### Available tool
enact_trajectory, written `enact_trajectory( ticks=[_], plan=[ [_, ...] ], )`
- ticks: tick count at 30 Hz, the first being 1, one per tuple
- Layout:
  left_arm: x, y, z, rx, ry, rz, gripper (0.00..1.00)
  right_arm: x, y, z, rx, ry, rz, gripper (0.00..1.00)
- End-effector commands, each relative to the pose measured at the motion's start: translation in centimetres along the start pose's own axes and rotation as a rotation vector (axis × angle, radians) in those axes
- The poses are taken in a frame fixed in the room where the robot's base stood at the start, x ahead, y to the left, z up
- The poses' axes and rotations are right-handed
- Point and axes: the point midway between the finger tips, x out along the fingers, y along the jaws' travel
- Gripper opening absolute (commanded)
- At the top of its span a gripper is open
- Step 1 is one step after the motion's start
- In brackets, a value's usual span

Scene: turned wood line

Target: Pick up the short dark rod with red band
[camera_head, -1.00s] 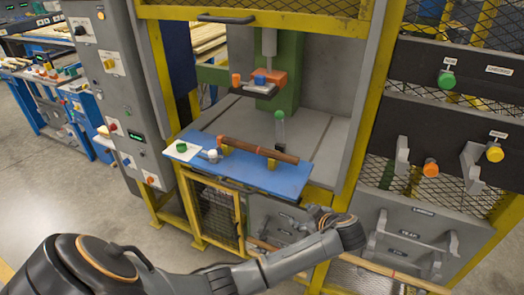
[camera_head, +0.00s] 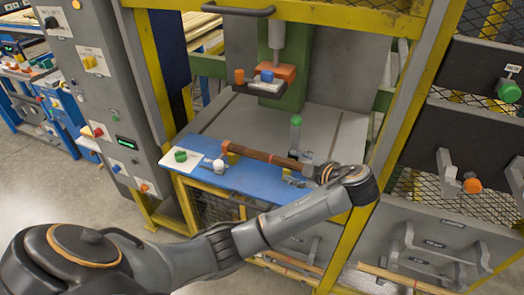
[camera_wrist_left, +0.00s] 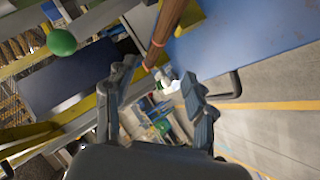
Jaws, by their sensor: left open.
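A dark brown rod (camera_head: 262,156) with a reddish band near its left end lies on yellow supports across the blue board (camera_head: 250,183). A paler band shows toward its right part. My left gripper (camera_head: 301,174) is at the rod's right end in the head view, partly hidden by its own wrist. In the left wrist view the rod (camera_wrist_left: 168,22) comes down from the top, its red band just beyond the open fingers (camera_wrist_left: 160,80). The fingers are apart with nothing gripped. The rod's far right end is hidden in the head view. My right gripper is out of view.
A green knob (camera_head: 181,155) and a white knob (camera_head: 219,166) are at the board's left end. A green-topped clear cylinder (camera_head: 296,130) stands behind the rod. The press frame's yellow post (camera_head: 398,125) is right of the gripper. Light rods (camera_head: 290,268) lie below.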

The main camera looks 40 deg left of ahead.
Motion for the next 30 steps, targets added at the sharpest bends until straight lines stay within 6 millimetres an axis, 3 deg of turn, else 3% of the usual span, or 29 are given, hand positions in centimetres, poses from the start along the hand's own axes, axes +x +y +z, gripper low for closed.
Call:
enact_trajectory(
  ticks=[4,9,14,24,30],
  plan=[
    [2.0,0.2,-0.3,-0.003,0.008,0.0,0.55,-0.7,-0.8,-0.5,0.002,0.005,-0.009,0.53],
    [5.5,0.2,-0.3,-0.001,0.007,-0.002,0.55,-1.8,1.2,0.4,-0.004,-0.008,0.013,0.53],
    [7.7,0.1,-0.2,-0.002,0.005,0.0,0.55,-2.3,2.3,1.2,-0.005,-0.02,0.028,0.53],
    [10.4,0.5,0.0,0.0,0.006,0.0,0.55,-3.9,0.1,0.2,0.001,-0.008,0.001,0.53],
    [12.9,0.4,0.3,-0.001,0.003,-0.001,0.55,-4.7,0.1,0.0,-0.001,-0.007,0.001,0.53]
  ],
)
